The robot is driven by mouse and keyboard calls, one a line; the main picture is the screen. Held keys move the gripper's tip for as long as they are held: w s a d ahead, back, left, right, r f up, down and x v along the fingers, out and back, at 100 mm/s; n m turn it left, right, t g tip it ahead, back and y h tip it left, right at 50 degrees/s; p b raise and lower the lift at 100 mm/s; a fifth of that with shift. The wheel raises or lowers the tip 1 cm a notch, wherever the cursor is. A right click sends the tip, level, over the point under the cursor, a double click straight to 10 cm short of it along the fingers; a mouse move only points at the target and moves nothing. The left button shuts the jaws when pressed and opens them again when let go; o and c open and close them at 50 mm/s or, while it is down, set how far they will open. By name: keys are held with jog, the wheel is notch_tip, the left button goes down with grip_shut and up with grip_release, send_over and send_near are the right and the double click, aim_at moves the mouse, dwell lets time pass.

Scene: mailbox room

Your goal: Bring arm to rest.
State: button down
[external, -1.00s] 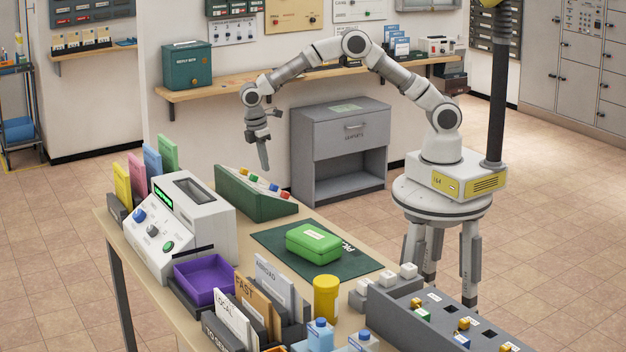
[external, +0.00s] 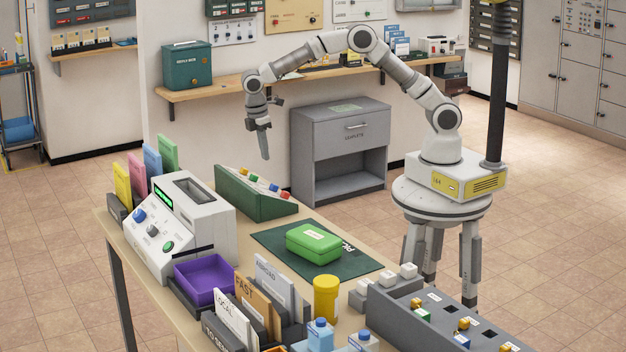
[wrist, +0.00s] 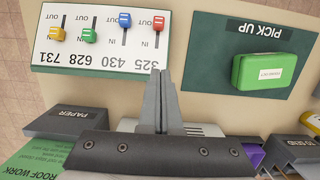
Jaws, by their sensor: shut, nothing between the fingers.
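My gripper (external: 265,153) is shut and empty. In the external view it points down in the air, near the far edge of the table and above the green sloped panel with coloured sliders (external: 255,190). In the wrist view the fingers (wrist: 158,75) lie together, with the slider panel (wrist: 95,35) ahead and to the left. The green parcel (external: 313,243) lies on the dark green pick-up mat (external: 275,237). The parcel also shows at the right of the wrist view (wrist: 263,72). My gripper touches none of these.
On the table stand a white machine (external: 185,225), a purple tray (external: 205,281), card holders, a yellow jar (external: 326,296) and a grey box with switches (external: 430,310). A grey cabinet (external: 340,135) and a wall shelf (external: 200,92) stand behind my arm.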

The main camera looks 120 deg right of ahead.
jog(key=s+a+r+t, duration=0.2)
jog(key=s+a+r, duration=0.1)
jog(key=a+r, duration=0.65)
jog(key=s+a+r+t, duration=0.3)
jog(key=s+a+r, duration=0.6)
jog(key=s+a, duration=0.5)
jog(key=s+a+f+t, duration=0.2)
jog(key=s+a+f, duration=0.1)
jog(key=s, duration=0.6)
notch_tip(320, 180, down, 26)
jog(key=b, duration=2.7)
jog(key=shift+s, duration=0.15)
jog(key=shift+f, duration=0.2)
notch_tip(320, 180, down, 5)
jog(key=b, duration=0.5)
jog(key=shift+r, duration=0.15)
